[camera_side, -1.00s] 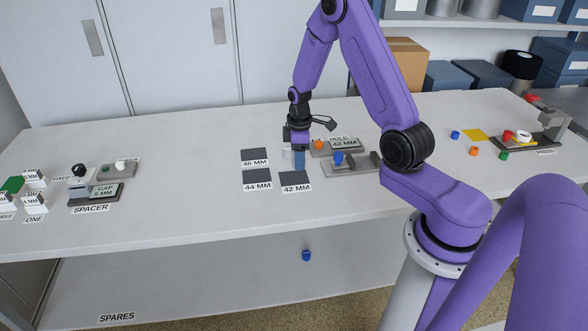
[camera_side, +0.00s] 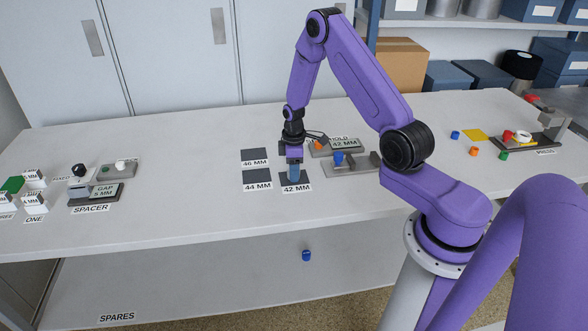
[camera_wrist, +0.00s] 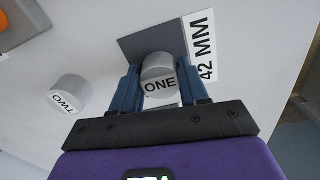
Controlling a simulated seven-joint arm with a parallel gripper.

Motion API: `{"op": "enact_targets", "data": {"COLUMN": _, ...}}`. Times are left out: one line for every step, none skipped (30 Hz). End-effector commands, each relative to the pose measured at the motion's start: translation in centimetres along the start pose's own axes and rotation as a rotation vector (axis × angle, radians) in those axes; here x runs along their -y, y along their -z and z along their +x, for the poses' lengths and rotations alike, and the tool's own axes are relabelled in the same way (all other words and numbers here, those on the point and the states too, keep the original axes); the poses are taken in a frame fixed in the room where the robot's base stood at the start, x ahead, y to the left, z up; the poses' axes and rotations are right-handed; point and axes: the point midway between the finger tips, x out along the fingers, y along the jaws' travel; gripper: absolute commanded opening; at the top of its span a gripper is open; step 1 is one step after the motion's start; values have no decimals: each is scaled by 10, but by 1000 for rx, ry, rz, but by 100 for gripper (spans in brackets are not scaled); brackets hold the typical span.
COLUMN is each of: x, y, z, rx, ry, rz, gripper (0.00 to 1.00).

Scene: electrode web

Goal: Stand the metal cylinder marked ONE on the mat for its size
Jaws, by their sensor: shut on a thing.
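My gripper (camera_side: 295,179) is over the dark 42 MM mat (camera_side: 307,180) in the side view. In the wrist view its blue fingers (camera_wrist: 162,90) are shut on the sides of a grey metal cylinder marked ONE (camera_wrist: 158,70). The cylinder appears upright over the dark mat (camera_wrist: 132,45) beside the 42 MM label (camera_wrist: 203,45). I cannot tell whether its base touches the mat. A second cylinder, marked TWO (camera_wrist: 68,95), is off the mat, left of my gripper in the wrist view. The 46 MM mat (camera_side: 254,155) and 44 MM mat (camera_side: 256,176) are empty.
A gauge block with a HOLD 42 MM display (camera_side: 338,146) and a blue-knobbed fixture (camera_side: 345,163) stand just behind and right of the gripper. A SPACER device (camera_side: 96,193) and labelled white boxes are at the far left. The table front by the mats is clear.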

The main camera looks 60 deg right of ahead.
Motion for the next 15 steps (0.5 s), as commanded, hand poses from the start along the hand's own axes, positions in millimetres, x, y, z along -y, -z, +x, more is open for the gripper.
{"op": "enact_targets", "data": {"x": 0, "y": 0, "z": 1, "rx": 0, "ry": 0, "rz": 0, "gripper": 5}}
{"op": "enact_targets", "data": {"x": 0, "y": 0, "z": 2, "rx": 0, "ry": 0, "rz": 0, "gripper": 5}}
{"op": "enact_targets", "data": {"x": 0, "y": 0, "z": 3, "rx": 0, "ry": 0, "rz": 0, "gripper": 5}}
{"op": "enact_targets", "data": {"x": 0, "y": 0, "z": 3, "rx": 0, "ry": 0, "rz": 0, "gripper": 54}}
{"op": "enact_targets", "data": {"x": 0, "y": 0, "z": 3, "rx": 0, "ry": 0, "rz": 0, "gripper": 64}}
{"op": "enact_targets", "data": {"x": 0, "y": 0, "z": 3, "rx": 0, "ry": 0, "rz": 0, "gripper": 70}}
{"op": "enact_targets", "data": {"x": 0, "y": 0, "z": 3, "rx": 0, "ry": 0, "rz": 0, "gripper": 70}}
{"op": "enact_targets", "data": {"x": 0, "y": 0, "z": 3, "rx": 0, "ry": 0, "rz": 0, "gripper": 70}}
{"op": "enact_targets", "data": {"x": 0, "y": 0, "z": 3, "rx": 0, "ry": 0, "rz": 0, "gripper": 70}}
{"op": "enact_targets", "data": {"x": 0, "y": 0, "z": 3, "rx": 0, "ry": 0, "rz": 0, "gripper": 70}}
{"op": "enact_targets", "data": {"x": 0, "y": 0, "z": 3, "rx": 0, "ry": 0, "rz": 0, "gripper": 70}}
{"op": "enact_targets", "data": {"x": 0, "y": 0, "z": 3, "rx": 0, "ry": 0, "rz": 0, "gripper": 70}}
{"op": "enact_targets", "data": {"x": 0, "y": 0, "z": 2, "rx": 0, "ry": 0, "rz": 0, "gripper": 70}}
{"op": "enact_targets", "data": {"x": 0, "y": 0, "z": 2, "rx": 0, "ry": 0, "rz": 0, "gripper": 70}}
{"op": "enact_targets", "data": {"x": 0, "y": 0, "z": 2, "rx": 0, "ry": 0, "rz": 0, "gripper": 70}}
